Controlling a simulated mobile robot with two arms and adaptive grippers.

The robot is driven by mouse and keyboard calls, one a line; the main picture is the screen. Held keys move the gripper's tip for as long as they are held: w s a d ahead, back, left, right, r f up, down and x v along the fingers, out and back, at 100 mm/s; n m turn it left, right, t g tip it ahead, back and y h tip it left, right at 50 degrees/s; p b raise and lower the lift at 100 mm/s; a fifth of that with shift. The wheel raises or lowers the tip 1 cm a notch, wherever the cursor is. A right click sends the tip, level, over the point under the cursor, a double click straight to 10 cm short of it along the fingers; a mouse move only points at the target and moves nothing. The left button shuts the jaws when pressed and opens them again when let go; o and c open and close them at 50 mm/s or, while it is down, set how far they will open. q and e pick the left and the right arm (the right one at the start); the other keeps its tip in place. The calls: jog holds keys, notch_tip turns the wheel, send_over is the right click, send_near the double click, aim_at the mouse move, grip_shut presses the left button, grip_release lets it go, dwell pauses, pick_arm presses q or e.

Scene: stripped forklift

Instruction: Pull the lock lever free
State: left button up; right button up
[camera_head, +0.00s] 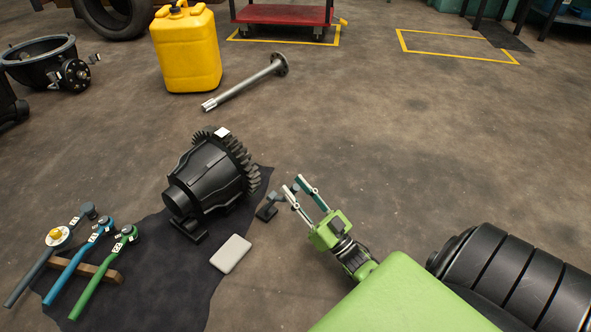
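A small dark grey lever-like part (269,206), which looks like the lock lever, shows beside the black geared housing (206,180), near the right edge of the dark mat. My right gripper (293,184) reaches in from the lower right. Its two pale fingers are apart, with their tips close to the right end of the grey part. A bit of grey shows between the fingertips; whether the fingers touch it is not clear. The lever's exact shape is too small to make out. My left gripper is not in view.
The dark mat (175,290) holds a pale flat block (231,254) and several ratchet-like tools on a wooden rest (95,270). A yellow canister (186,50) and a metal shaft (245,83) stand or lie behind.

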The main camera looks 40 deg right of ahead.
jog(key=shift+r, duration=0.1)
jog(key=s+d+f, duration=0.1)
jog(key=s+f, duration=0.1)
jog(key=s, duration=1.4)
jog(key=shift+s+d+f, duration=0.15)
jog(key=shift+d+f, duration=0.05)
jog(key=shift+d, duration=0.1)
